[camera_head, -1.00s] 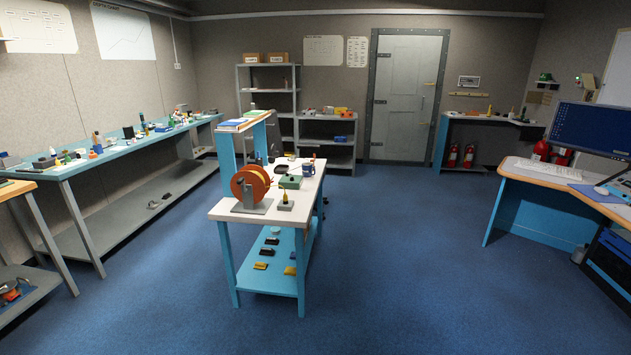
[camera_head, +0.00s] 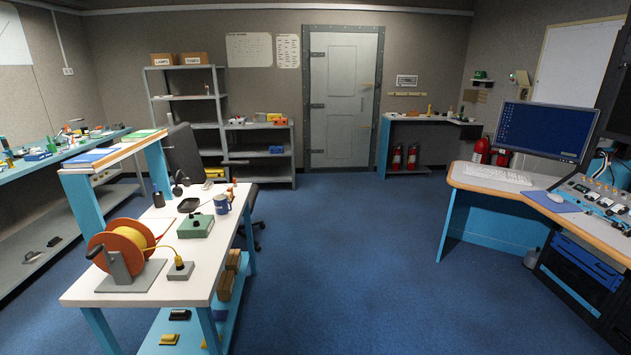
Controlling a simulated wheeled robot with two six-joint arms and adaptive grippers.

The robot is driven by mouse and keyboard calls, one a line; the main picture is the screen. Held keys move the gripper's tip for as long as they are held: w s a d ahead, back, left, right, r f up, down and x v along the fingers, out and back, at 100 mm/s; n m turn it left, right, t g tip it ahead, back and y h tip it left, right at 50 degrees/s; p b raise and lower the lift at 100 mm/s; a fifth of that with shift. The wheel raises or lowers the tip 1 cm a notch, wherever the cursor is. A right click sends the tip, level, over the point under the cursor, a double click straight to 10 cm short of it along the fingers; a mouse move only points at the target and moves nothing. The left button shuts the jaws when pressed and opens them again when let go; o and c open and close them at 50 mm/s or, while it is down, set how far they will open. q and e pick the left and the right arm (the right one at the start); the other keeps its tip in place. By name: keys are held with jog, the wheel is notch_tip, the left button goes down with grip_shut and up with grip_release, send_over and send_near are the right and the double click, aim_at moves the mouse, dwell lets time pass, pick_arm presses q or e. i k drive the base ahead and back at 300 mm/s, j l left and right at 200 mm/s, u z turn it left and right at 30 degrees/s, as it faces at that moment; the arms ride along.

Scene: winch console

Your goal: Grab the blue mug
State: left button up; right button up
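The blue mug (camera_head: 222,204) stands upright on the white top of the workbench (camera_head: 205,289) at the left of the head view. It is toward the bench's right edge, just behind a green box (camera_head: 195,227). It looks dark blue with a light mark on its side. Neither of my grippers shows in the view, so nothing is seen near the mug.
An orange cable reel (camera_head: 124,248) stands at the bench's near end. A dark office chair (camera_head: 186,152) is behind the bench. A desk with a monitor (camera_head: 545,129) stands at the right. The blue floor (camera_head: 345,260) between bench and desk is clear.

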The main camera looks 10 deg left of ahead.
aim_at(221, 202)
jog(key=i+z, duration=0.1)
jog(key=i, duration=1.8)
jog(key=i+u, duration=0.25)
jog(key=u, duration=0.15)
jog(key=i+u, duration=0.4)
jog(key=i+l+u, duration=0.15)
jog(key=u, duration=0.25)
jog(key=i+l+u, duration=0.2)
jog(key=u, duration=0.2)
